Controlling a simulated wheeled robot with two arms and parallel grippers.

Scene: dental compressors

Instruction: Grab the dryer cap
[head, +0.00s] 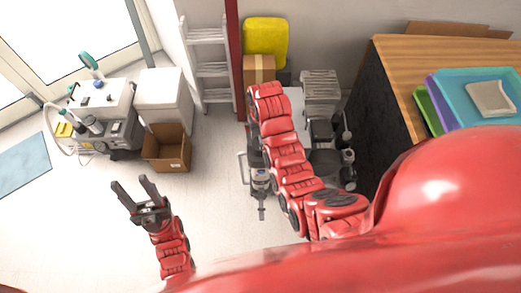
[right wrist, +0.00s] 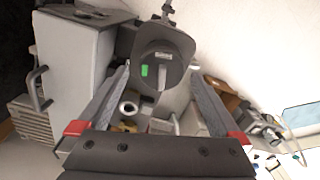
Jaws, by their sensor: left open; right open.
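My left gripper (head: 136,190) is open and empty above the bare floor in the head view. My right arm reaches forward in the head view and hides much of the equipment around its far end. In the right wrist view my right gripper (right wrist: 159,74) is open, with its two fingers spread. A dark grey rounded part (right wrist: 163,48) with a green label shows beyond and between the fingertips. I cannot tell which of these is the dryer cap. Nothing is visibly gripped.
Compressor equipment (head: 331,165) stands right of my right arm, near a wooden-topped counter (head: 400,60). A white cabinet (right wrist: 75,65) with a handle is close to the left finger. A cardboard box (head: 167,148) stands on the left. Floor around my left gripper is clear.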

